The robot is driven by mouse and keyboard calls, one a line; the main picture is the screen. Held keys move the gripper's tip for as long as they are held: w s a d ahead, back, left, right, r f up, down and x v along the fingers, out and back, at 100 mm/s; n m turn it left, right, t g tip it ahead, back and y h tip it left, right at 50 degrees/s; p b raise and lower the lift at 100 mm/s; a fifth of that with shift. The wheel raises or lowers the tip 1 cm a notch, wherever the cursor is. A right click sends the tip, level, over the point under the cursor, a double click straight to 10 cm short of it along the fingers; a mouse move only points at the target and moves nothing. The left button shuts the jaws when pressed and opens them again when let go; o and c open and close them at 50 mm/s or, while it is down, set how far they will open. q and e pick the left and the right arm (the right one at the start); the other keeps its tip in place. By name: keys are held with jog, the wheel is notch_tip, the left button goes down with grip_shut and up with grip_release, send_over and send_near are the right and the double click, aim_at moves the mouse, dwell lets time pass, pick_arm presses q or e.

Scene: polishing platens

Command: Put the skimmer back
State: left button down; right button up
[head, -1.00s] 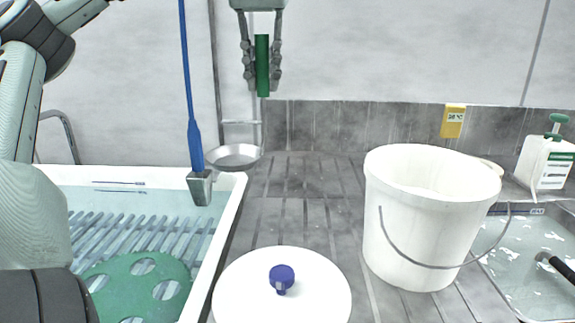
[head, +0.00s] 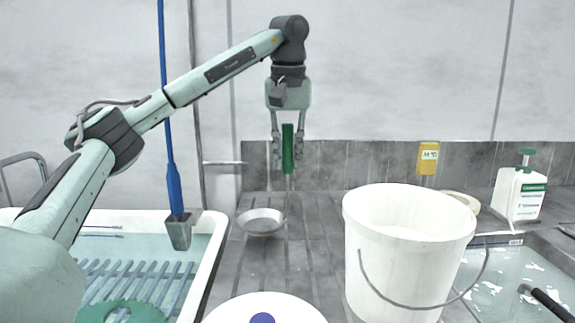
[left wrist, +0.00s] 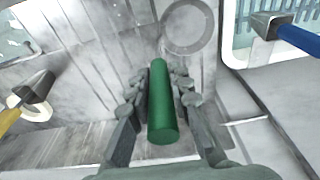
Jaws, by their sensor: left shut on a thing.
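The skimmer has a green cylindrical handle (head: 288,150) and a shallow round metal dish (head: 261,222); the link between them does not show clearly. My left gripper (head: 288,160) is shut on the green handle, which stands about upright between the fingers, in front of the back wall. The dish is below and a little left of the handle, over the grey ribbed worktop; I cannot tell whether it touches it. In the left wrist view the handle (left wrist: 162,105) lies between the fingers, with the round dish rim (left wrist: 188,28) beyond. My right gripper is out of view.
A white bucket (head: 405,255) and a white round lid (head: 290,308) stand in front. A bottle (head: 520,190) is at right. Worktop between tub and bucket is partly clear.

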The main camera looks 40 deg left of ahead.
aim_at(288, 125)
pick_arm(q)
jog(key=shift+f, duration=1.2)
jog(key=c, duration=1.4)
grip_release()
jog(key=r, duration=0.4)
jog(key=s+r, duration=0.1)
jog(key=r, duration=0.3)
jog(key=d+r, duration=0.1)
jog(key=r, duration=0.3)
jog(key=shift+s, duration=0.2)
